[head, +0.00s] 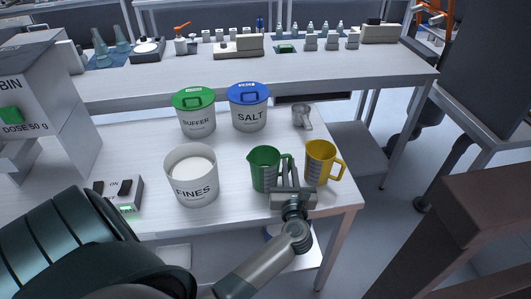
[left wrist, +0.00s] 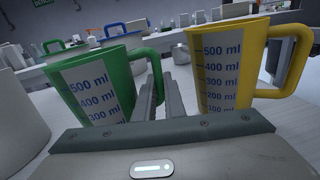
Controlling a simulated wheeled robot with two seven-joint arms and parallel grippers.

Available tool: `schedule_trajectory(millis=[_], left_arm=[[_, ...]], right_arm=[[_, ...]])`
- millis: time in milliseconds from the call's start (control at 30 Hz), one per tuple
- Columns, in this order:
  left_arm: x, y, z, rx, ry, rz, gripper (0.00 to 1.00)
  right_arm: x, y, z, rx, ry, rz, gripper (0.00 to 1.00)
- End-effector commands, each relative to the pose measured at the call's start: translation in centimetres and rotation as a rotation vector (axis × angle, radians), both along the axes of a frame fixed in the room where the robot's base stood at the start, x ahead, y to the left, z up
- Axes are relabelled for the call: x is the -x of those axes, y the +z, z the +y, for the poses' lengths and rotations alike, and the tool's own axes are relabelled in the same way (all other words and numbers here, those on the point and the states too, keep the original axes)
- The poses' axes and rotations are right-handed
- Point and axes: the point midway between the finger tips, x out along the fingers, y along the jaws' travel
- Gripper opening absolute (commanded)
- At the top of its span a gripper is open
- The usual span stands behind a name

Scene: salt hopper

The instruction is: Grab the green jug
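The green jug (head: 265,168) stands upright on the near table; its handle points right. In the left wrist view the green jug (left wrist: 95,92) is at the left, with its millilitre scale facing me. My left gripper (head: 289,170) is at its handle. In the left wrist view the two fingers (left wrist: 161,85) are close together, with the lower part of the green handle between them. They look shut on it, though the contact itself is partly hidden. My right gripper is not in view.
A yellow jug (head: 320,163) stands close to the right of my left gripper. The FINES tub (head: 192,188) is to the left. SUFFER-like and SALT (head: 250,118) lidded tubs and a metal cup (head: 302,116) stand behind. A switch box (head: 119,194) is at the left.

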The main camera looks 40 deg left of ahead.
Motion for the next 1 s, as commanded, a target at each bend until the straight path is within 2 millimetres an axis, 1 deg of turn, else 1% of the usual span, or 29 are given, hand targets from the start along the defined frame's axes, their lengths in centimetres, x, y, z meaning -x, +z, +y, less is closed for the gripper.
schedule_trajectory(millis=[267, 433, 533, 667, 1000], left_arm=[[0.0, 0.1, 0.0, -0.001, 0.0, -0.001, 0.0], [0.0, 0.3, 0.0, -0.001, 0.0, -0.001, 0.0], [0.0, 0.8, 0.0, -0.001, 0.0, -0.002, 0.0], [0.0, 2.2, 0.0, 0.001, 0.0, -0.005, 0.0], [0.0, 7.8, 0.0, 0.001, 0.001, -0.006, 0.0]], right_arm=[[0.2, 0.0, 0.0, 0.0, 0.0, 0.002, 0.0], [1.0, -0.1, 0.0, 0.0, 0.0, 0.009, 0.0], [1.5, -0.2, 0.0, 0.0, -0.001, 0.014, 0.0], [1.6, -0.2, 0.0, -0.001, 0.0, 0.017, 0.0], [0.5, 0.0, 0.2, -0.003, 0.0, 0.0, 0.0]])
